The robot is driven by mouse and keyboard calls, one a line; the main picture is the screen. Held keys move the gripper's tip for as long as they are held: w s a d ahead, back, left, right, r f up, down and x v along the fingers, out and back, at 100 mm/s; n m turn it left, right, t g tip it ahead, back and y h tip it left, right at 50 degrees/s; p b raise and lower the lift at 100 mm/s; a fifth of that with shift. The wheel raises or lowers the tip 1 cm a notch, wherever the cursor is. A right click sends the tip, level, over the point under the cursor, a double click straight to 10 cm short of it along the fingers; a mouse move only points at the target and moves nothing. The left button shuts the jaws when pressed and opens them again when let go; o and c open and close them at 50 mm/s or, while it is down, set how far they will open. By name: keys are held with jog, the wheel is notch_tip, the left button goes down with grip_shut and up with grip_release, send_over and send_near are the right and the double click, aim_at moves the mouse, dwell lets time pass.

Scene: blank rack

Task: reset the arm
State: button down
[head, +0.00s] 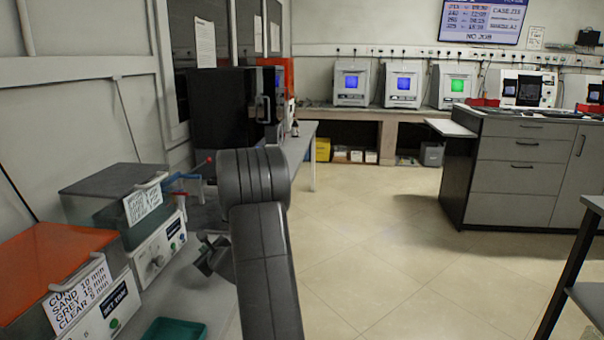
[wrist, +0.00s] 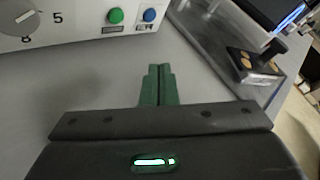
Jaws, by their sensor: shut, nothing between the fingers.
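My arm rises in the middle of the head view and bends to the left over the grey bench (head: 205,293). My gripper (head: 210,257) is partly hidden behind my arm there, above the bench in front of the machines. In the wrist view my gripper (wrist: 158,72) shows its two green fingers pressed together, with nothing between them. The bench top lies beyond the fingertips.
A machine with an orange lid (head: 55,262) and one with a grey lid (head: 110,182) stand on the left. A green tray (head: 175,330) lies at the bench front. A grey drawer cabinet (head: 520,165) stands right. The tiled floor (head: 375,245) between is clear.

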jog(key=a, duration=0.2)
jog(key=a+b, duration=0.1)
jog(key=a, duration=0.1)
jog(key=shift+w+f, duration=0.25)
jog(key=shift+w, duration=0.05)
jog(key=shift+d+b, duration=0.15)
jog(key=shift+b, duration=0.75)
jog(key=shift+b, duration=0.45)
